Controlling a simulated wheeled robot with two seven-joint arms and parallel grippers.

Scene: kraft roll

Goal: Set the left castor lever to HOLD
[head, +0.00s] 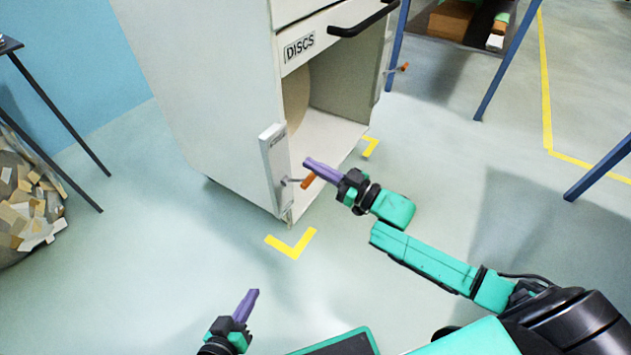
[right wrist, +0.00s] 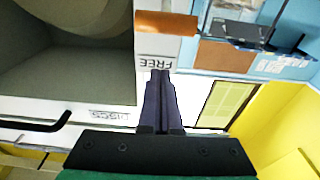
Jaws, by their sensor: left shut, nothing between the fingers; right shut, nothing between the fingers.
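The white cabinet (head: 200,80) marked DISCS has a pale plate (head: 272,165) on its near front corner. The left castor lever, with an orange grip (head: 308,181), sticks out from the plate's lower part. In the right wrist view, upside down, the plate (right wrist: 155,48) reads FREE, with the orange-brown grip (right wrist: 166,22) beyond the lettering. No HOLD mark is readable. My right gripper (head: 310,163) is shut and empty, its tips just above the grip in the head view; I cannot tell whether they touch. My left gripper (head: 253,294) is shut and empty, low over the floor.
A second orange-tipped lever (head: 404,68) is at the cabinet's far front corner. A black handle (head: 362,20) juts out above the open bay. Yellow floor marks (head: 291,243) lie by the cabinet. Blue table legs (head: 505,60) stand at right. The floor in front is clear.

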